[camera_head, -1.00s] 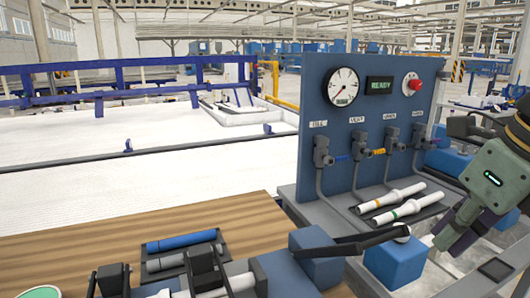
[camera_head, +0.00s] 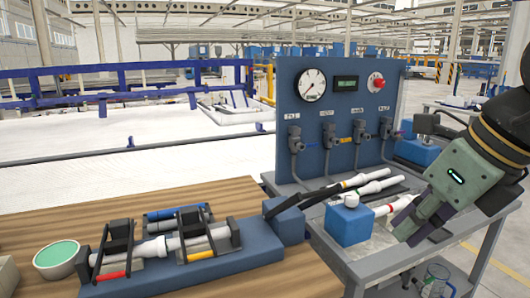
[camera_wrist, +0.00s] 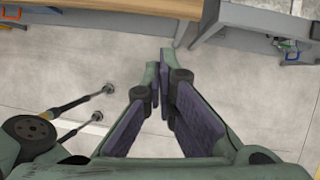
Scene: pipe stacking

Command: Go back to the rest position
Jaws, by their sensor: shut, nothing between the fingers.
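My gripper (camera_head: 402,232) is at the right of the head view, at the front right of the grey bench, with its purple-padded fingers pointing down and left. In the wrist view my gripper (camera_wrist: 167,62) has its fingertips drawn together over the bare floor, with nothing between them. White pipes with coloured bands (camera_head: 362,186) lie on a dark tray on the bench. Another white pipe (camera_head: 154,247) lies in the blue clamp fixture (camera_head: 262,250) on the wooden table.
A blue panel (camera_head: 327,100) with a gauge, valves and a red button stands behind the bench. A blue block (camera_head: 348,222) sits near my gripper. A bowl with green contents (camera_head: 57,256) stands on the wooden table (camera_head: 40,218). A glass jug (camera_head: 437,281) is low at right.

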